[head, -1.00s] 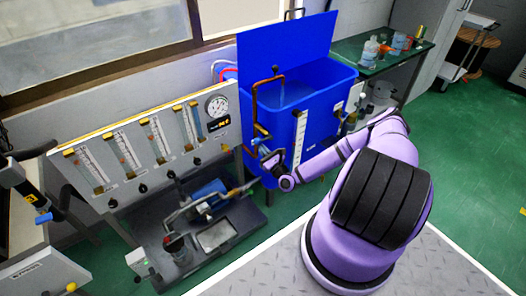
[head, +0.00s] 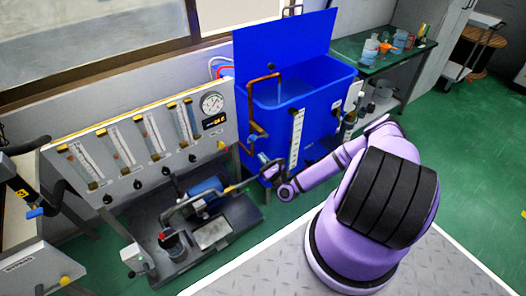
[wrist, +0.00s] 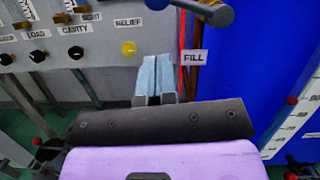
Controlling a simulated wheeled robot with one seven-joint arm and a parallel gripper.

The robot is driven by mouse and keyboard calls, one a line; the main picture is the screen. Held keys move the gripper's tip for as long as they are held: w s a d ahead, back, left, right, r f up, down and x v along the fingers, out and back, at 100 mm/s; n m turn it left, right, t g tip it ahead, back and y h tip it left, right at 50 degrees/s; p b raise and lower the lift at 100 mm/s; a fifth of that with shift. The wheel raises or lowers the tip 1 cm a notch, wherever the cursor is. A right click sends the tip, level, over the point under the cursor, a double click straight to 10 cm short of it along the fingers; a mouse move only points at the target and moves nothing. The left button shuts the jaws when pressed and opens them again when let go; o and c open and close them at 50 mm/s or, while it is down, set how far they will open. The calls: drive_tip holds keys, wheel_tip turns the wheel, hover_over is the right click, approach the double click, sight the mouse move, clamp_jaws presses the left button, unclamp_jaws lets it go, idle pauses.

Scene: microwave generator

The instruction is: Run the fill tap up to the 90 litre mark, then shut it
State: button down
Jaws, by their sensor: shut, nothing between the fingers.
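The blue tank (head: 325,128) stands at the centre of the head view, with a white level scale (head: 297,138) on its front. A copper fill pipe (head: 264,77) bends over its rim. A faint pale streak shows below the spout; I cannot tell the water level or read the scale. In the wrist view, the fill tap's blue-grey lever (wrist: 208,12) lies across the top, above the FILL label (wrist: 193,57). My gripper (wrist: 155,65), also in the head view (head: 266,171), is shut and empty. Its pale blue fingertips are together, below and left of the lever, apart from it.
A sloped panel (head: 150,150) with flow tubes, a gauge and black knobs stands left of the tank. A yellow knob (wrist: 128,48) marked RELIEF is close left of my fingers. A pump (head: 207,190) sits on a low tray. Green floor is open at right.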

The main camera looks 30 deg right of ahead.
drive_tip(key=v, duration=0.8)
drive_tip(key=shift+s, duration=0.2)
drive_tip(key=c, duration=1.8)
unclamp_jaws()
drive_tip(key=shift+c, duration=0.2)
